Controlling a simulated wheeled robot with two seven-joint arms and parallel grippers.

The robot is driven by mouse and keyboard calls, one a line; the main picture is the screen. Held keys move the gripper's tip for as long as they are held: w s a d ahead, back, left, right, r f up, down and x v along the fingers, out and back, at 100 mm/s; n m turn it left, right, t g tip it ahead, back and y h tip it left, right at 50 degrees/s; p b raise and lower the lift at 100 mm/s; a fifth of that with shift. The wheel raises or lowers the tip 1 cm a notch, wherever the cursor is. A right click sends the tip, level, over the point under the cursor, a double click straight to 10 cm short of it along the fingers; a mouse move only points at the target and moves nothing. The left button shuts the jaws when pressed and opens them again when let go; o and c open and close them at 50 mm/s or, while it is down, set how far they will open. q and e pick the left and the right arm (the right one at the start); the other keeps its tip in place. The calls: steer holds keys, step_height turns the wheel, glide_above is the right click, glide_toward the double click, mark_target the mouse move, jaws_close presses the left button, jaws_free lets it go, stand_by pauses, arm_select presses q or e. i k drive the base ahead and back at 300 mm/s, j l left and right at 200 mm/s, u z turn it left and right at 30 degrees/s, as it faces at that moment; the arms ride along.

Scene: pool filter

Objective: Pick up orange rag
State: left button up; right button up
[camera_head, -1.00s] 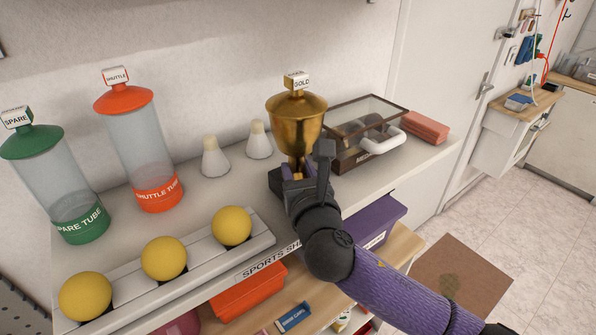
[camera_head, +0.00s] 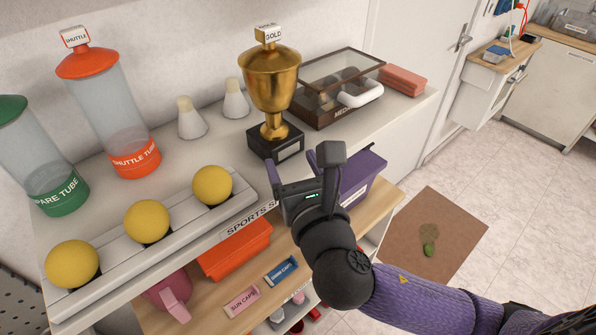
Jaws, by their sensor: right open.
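A folded orange-pink cloth (camera_head: 404,80), which looks like the orange rag, lies at the far right end of the white top shelf. My right gripper (camera_head: 292,170) is open and empty in front of the shelf's front edge. It is below the gold trophy's black base and apart from the cloth, which lies farther back and to the right. My left gripper is out of view.
The gold trophy (camera_head: 272,85) and a glass-lidded medal case (camera_head: 336,88) stand left of the cloth. Yellow balls (camera_head: 147,221) sit in a rack. A purple bin (camera_head: 356,180) and an orange bin (camera_head: 236,248) are on the lower shelf.

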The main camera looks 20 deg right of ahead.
mark_target(412, 84)
steer(key=z, duration=1.3)
